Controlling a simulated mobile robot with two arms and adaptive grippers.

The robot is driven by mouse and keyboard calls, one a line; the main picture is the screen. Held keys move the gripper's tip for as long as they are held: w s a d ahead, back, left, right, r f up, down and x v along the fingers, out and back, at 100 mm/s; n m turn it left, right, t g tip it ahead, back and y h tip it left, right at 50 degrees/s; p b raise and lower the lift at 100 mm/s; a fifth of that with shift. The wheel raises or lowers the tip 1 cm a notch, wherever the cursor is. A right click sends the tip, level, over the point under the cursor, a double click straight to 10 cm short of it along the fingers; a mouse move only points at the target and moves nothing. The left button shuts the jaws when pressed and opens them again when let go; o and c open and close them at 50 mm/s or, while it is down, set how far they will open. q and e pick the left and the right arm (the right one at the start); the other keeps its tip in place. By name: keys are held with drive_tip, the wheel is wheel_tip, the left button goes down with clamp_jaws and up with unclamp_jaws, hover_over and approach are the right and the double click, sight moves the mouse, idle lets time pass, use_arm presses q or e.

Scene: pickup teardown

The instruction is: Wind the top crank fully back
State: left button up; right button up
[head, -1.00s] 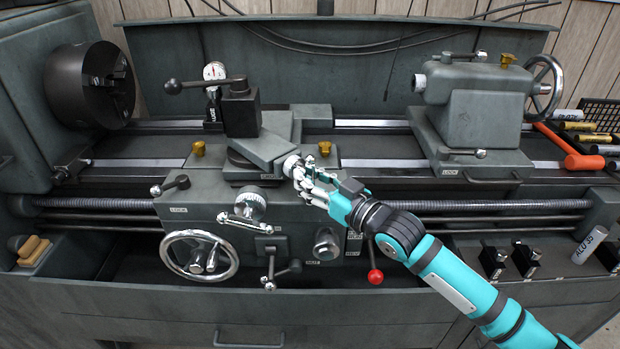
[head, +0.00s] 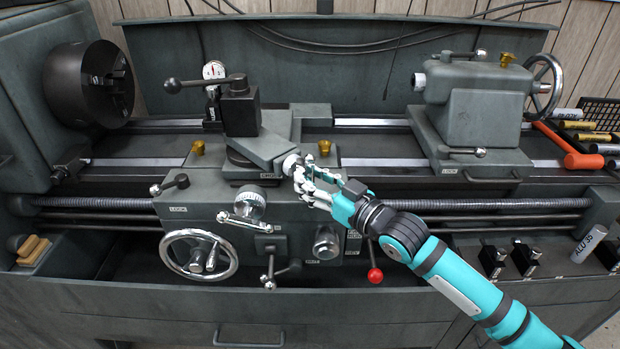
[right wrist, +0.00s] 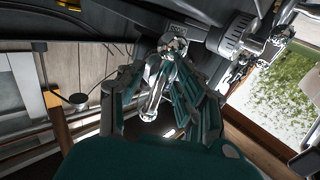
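The top crank (head: 290,164) is a small silver crank at the right end of the slanted top slide (head: 262,148), in the middle of the lathe. My right gripper (head: 302,174) is at this crank, coming from the lower right, and covers much of it. In the right wrist view the crank's shiny handle (right wrist: 154,98) lies between the two fingers of my right gripper (right wrist: 160,85), with its hub beyond. Whether both fingers press on the handle cannot be made out. My left gripper is not in view.
A tool post with a black lever (head: 238,100) stands behind the crank. The graduated cross crank (head: 249,206), a large handwheel (head: 198,255) and a red-knobbed lever (head: 375,274) are below. The tailstock (head: 480,110) stands at right.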

drive_tip(key=v, duration=1.1)
drive_tip(key=shift+s+d, duration=0.1)
